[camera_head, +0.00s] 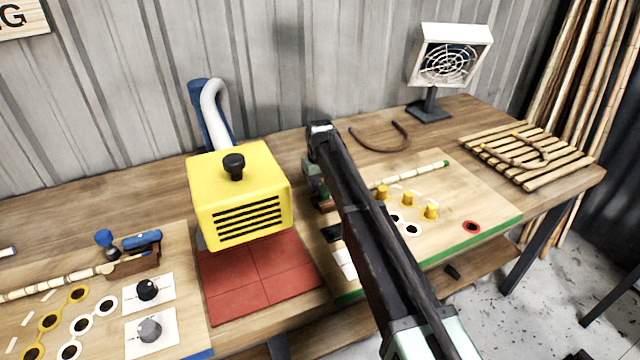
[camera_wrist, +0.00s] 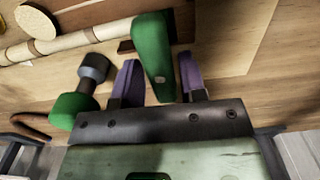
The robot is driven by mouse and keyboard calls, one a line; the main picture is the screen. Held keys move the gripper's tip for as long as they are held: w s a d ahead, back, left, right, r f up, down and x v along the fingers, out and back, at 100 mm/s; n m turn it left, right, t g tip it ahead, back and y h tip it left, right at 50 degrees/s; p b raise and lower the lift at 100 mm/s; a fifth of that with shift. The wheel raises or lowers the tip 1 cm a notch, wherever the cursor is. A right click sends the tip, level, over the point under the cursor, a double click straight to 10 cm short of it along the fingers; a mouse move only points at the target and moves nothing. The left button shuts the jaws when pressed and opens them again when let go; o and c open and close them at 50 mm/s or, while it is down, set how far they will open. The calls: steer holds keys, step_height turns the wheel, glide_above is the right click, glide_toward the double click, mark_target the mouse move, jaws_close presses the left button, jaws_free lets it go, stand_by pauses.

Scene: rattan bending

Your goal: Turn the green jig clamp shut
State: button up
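The green jig clamp lever (camera_wrist: 154,48) shows in the wrist view. It lies lengthwise between my gripper's two purple fingertips (camera_wrist: 160,66), with narrow gaps beside it. My gripper is open around the lever, and I see no firm contact on both sides. A green knob (camera_wrist: 70,111) on a grey shaft is left of the fingers. The pale rattan pole (camera_wrist: 62,44) runs from the upper left towards the clamp. In the head view, my gripper (camera_head: 319,193) points down at the clamp's brown base (camera_head: 324,204). My arm hides much of the clamp there.
A yellow heater box (camera_head: 240,195) stands left of my arm above red tiles (camera_head: 255,283). Yellow pegs (camera_head: 409,199) stand on the green-edged board (camera_head: 485,205). A blue clamp (camera_head: 142,241) is at far left. A fan (camera_head: 449,60) and slatted rack (camera_head: 530,155) are at right.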

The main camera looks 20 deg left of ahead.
mark_target(320, 184)
steer(key=shift+o, duration=1.1)
step_height(320, 184, up, 11)
steer(key=p, duration=1)
steer(key=shift+p, duration=0.4)
steer(key=shift+f, duration=0.15)
